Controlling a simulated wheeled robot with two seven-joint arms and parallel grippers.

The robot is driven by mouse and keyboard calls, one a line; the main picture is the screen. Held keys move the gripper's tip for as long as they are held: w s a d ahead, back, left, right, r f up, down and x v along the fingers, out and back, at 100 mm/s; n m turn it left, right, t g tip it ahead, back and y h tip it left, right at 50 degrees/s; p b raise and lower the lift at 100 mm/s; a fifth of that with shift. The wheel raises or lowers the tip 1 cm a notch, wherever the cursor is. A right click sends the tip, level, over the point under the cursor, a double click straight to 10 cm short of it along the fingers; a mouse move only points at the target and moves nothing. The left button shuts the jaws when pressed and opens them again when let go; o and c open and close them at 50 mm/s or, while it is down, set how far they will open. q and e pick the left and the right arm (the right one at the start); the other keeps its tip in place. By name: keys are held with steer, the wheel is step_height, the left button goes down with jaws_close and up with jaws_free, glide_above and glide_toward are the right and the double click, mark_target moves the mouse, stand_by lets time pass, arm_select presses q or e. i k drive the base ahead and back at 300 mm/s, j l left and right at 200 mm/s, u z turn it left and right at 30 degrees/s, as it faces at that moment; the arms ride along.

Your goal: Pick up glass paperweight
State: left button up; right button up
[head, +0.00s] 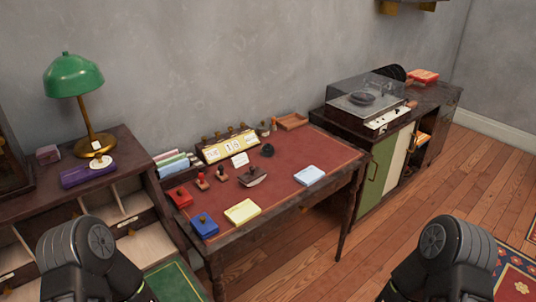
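I cannot pick out a glass paperweight with certainty. A small dark round object (267,150) sits on the red-topped desk (290,165) toward the back, but its material is too small to tell. A dark rocker-shaped object (252,176) lies in front of it, near the desk's middle. Parts of my two arms show at the lower left and lower right, both well apart from the desk items. Neither gripper's fingers are in view.
Red (180,197), blue (204,225) and yellow (242,211) items line the desk's front left. A pale blue stack (309,175) lies right. A calendar stand (229,146) is behind. A green lamp (74,77) stands left, a record player (368,102) right. Open floor lies in front.

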mark_target(267, 150)
steer(key=i+l, duration=0.2)
steer(key=l, duration=0.15)
steer(key=i+l, duration=0.15)
steer(key=l, duration=0.2)
steer(key=i+l, duration=0.2)
steer(key=l, duration=0.2)
steer(key=i+l, duration=0.2)
steer(key=l, duration=0.15)
steer(key=i+l, duration=0.15)
steer(key=l, duration=0.2)
steer(key=i+l, duration=0.2)
steer(key=l, duration=0.15)
steer(key=i+l, duration=0.2)
steer(key=l, duration=0.2)
steer(key=i+l, duration=0.15)
steer(key=l, duration=0.2)
steer(key=i+u, duration=0.05)
